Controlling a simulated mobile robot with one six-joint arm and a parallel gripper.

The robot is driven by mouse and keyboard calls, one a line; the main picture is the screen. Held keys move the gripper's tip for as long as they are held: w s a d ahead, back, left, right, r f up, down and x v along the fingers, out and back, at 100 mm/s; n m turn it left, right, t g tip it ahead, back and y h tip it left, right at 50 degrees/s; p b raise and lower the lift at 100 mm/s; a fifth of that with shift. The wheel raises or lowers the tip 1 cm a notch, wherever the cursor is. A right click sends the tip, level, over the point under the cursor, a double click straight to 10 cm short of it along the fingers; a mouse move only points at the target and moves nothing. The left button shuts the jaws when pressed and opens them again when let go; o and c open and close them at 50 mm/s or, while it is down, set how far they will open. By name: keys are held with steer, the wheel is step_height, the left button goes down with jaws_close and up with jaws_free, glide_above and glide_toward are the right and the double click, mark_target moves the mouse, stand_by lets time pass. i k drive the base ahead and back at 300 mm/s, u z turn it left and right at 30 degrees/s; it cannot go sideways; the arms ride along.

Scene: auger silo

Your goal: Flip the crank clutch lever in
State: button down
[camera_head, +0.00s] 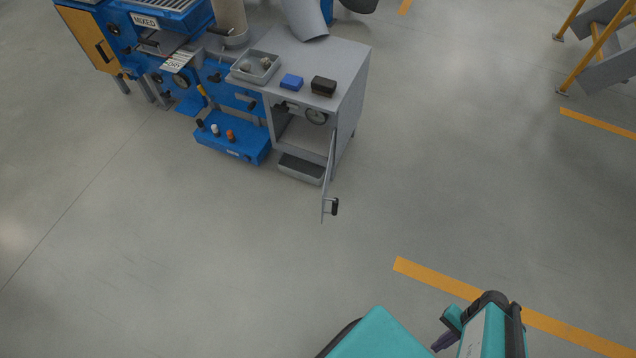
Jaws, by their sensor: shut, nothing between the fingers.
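The blue machine (232,138) stands at the upper left, next to a grey cabinet. Its front carries several small dark handles and a lever with an orange-yellow grip (202,90). I cannot tell at this size which is the crank clutch lever or how it is set. Black, white and orange knobs (230,134) stand on the low blue ledge. My gripper (441,342) appears at the bottom right as a small dark tip beside my teal arm. It is shut, holds nothing, and is far from the machine.
The grey cabinet (352,85) has its door (328,175) swung open toward me. A grey tray (254,66), a blue block (291,82) and a black block (324,87) lie on top. Yellow-legged steps (598,50) stand at the upper right. The floor between is clear.

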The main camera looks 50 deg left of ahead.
mark_target(200, 86)
steer(key=u, duration=0.3)
steer(key=k, duration=0.15)
steer(key=z, duration=0.6)
steer(key=i, duration=0.85)
steer(key=z, duration=0.7)
steer(key=k, duration=0.15)
steer(key=u, duration=3.1)
